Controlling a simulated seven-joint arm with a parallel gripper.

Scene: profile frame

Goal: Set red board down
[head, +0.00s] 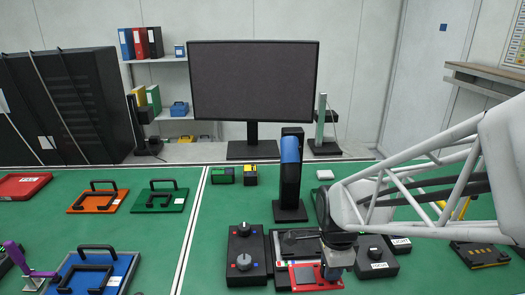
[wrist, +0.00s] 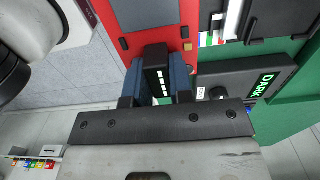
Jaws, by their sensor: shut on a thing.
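The red board (head: 303,281) shows at the bottom centre of the head view, beside the black fixture (head: 284,245). In the wrist view the red board (wrist: 190,15) fills the top middle, with a grey panel on it. My gripper (head: 334,270) is at the board's right side in the head view. In the wrist view its blue fingers are shut on a black grip block with white marks (wrist: 157,68) at the board's edge. I cannot tell whether the board's underside touches the fixture or the table.
A black box with knobs (head: 246,256) stands left of the fixture and a box marked DARK (wrist: 245,82) right. A black stand with a blue top (head: 290,175) rises behind. Orange (head: 78,208), green (head: 141,207) and blue (head: 124,266) boards lie left.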

